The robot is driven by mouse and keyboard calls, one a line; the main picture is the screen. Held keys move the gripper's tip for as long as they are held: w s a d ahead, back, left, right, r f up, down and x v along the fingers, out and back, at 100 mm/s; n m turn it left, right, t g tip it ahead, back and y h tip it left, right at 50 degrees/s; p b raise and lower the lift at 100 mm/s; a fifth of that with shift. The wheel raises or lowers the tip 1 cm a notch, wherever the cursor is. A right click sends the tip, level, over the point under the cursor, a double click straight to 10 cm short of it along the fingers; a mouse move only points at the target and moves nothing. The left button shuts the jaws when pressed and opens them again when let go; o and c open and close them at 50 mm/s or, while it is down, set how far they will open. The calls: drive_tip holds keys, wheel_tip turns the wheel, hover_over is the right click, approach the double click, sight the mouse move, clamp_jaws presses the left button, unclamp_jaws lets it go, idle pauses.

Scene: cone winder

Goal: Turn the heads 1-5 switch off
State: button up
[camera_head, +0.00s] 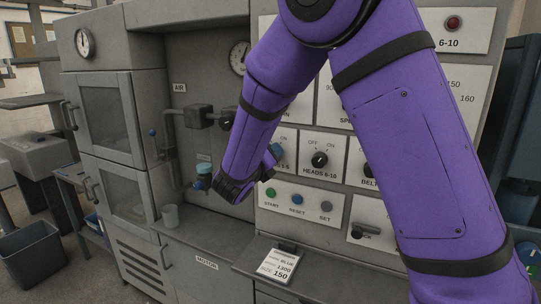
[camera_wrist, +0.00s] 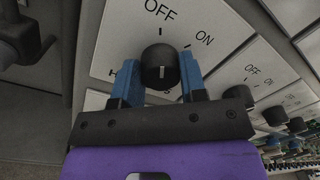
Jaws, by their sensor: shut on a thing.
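The heads 1-5 switch is a round black knob (camera_wrist: 160,66) on a white plate (camera_wrist: 115,45) with OFF and ON marks, in the wrist view. OFF is above the knob and ON is to its upper right. My gripper (camera_wrist: 159,77) has its two blue fingers on either side of the knob, shut on it. A small white mark shows on the knob, but I cannot tell which setting it points to. The gripper hides much of the plate's lower label. In the head view my gripper (camera_head: 275,154) is at this plate, whose knob is hidden.
The heads 6-10 knob (camera_head: 320,159) is close by on the right, with a belt knob further right. START (camera_head: 270,192), RESET (camera_head: 297,199) and SET (camera_head: 326,206) buttons are below. A cup (camera_head: 170,216) and a tag card (camera_head: 281,266) are on the ledge.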

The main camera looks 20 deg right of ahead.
drive_tip(key=shift+n, duration=0.4)
drive_tip(key=o, duration=0.9)
drive_tip(key=v, duration=1)
drive_tip(key=shift+s+a+f, duration=0.1)
drive_tip(key=shift+s+a, duration=0.15)
drive_tip(key=shift+a, duration=0.05)
